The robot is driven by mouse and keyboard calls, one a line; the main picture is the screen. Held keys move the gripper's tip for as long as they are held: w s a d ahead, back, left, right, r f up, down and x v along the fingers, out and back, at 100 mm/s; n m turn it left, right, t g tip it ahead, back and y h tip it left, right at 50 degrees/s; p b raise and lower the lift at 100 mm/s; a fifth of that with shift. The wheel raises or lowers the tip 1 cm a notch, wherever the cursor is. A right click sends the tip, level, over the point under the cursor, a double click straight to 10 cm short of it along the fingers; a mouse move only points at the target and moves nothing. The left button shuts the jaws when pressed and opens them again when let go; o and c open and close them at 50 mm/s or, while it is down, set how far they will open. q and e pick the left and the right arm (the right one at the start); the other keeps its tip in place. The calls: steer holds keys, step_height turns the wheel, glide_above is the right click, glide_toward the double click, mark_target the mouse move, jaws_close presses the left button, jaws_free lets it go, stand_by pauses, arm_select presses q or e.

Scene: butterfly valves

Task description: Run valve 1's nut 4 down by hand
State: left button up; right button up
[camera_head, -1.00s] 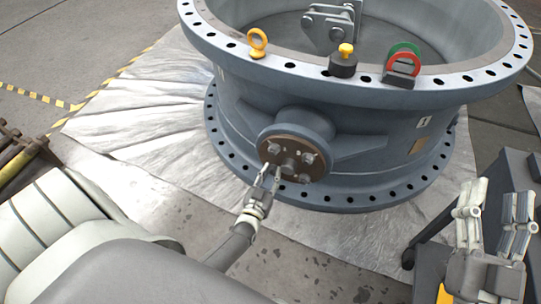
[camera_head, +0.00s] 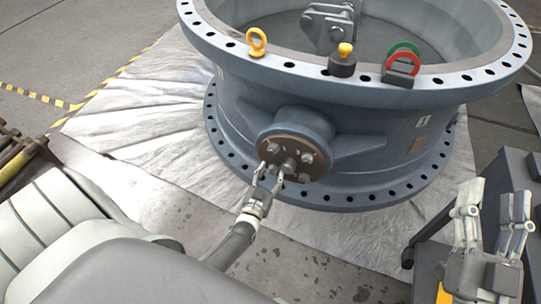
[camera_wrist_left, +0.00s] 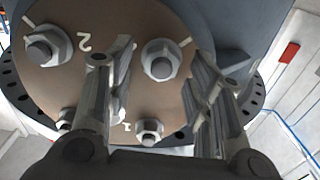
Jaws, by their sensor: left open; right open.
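In the left wrist view, nuts show at upper left (camera_wrist_left: 42,46), upper right (camera_wrist_left: 160,60) and lower middle (camera_wrist_left: 150,131); another at lower left is partly hidden by a finger. A 2 is marked near the upper-left nut; I cannot tell which nut is 4. My left gripper (camera_head: 269,174) is open at the plate's lower left. My right gripper (camera_head: 492,195) is open and empty at right.
A yellow eyebolt (camera_head: 257,42), a dark block with a yellow knob (camera_head: 343,60) and a red-and-green ringed piece (camera_head: 403,62) sit on the top flange. The valve stands on a silvery sheet (camera_head: 130,130). A dark cart (camera_head: 510,185) is at right.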

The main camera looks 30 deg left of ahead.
arm_select(q)
steer(key=v, duration=1.2)
stand_by(0.3)
